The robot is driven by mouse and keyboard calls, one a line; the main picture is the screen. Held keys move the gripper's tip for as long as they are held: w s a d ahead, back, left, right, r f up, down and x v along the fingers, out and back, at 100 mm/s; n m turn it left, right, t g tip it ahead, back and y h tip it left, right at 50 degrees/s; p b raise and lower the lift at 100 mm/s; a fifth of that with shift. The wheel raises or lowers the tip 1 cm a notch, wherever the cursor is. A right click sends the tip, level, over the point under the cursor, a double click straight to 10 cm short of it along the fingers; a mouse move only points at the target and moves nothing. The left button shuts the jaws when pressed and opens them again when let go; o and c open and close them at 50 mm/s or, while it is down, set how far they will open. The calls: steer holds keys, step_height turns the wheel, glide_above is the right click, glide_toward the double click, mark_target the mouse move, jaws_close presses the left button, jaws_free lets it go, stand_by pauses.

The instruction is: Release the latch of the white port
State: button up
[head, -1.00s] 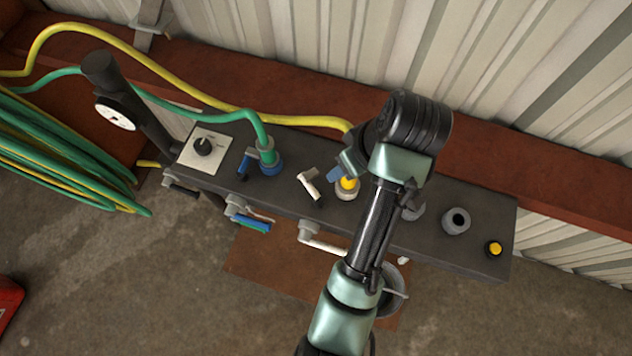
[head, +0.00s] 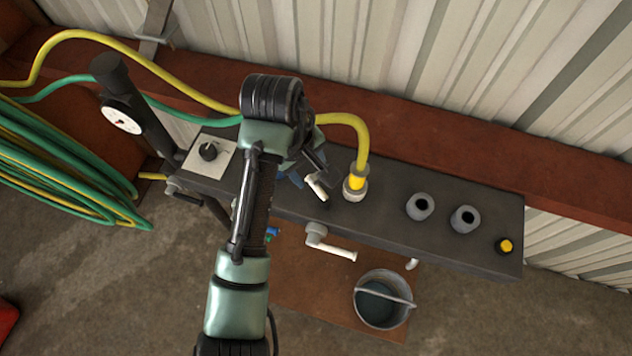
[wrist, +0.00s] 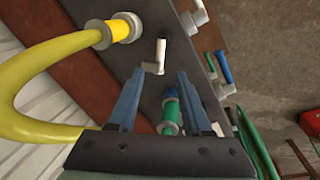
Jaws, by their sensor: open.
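The white port is a pale collar (head: 354,190) with a yellow hose plugged into it, on the dark bench. It also shows at the upper left of the wrist view (wrist: 125,27). The white latch lever (head: 317,185) stands just left of that port; in the wrist view the lever (wrist: 161,50) lies just beyond my fingertips. My gripper (wrist: 160,74) is open and empty, its blue fingers pointing towards the lever. Contact with the lever cannot be told. In the head view my arm partly hides the fingers.
A blue port (wrist: 170,121) with a green hose shows between my fingers, further back. Two empty grey ports (head: 420,206) and a yellow button (head: 506,245) are at the right. A white tap handle (head: 332,246) juts from the bench front; a bucket (head: 384,299) stands below.

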mark_target(318, 188)
steer(key=f, duration=0.2)
steer(key=d+f, duration=0.1)
steer(key=f, duration=0.2)
steer(key=w+f, duration=0.1)
steer(key=f, duration=0.2)
steer(key=shift+d+f+p, duration=0.15)
steer(key=shift+f+p, duration=0.05)
steer(key=shift+p, duration=0.1)
jaws_close()
stand_by(1.0)
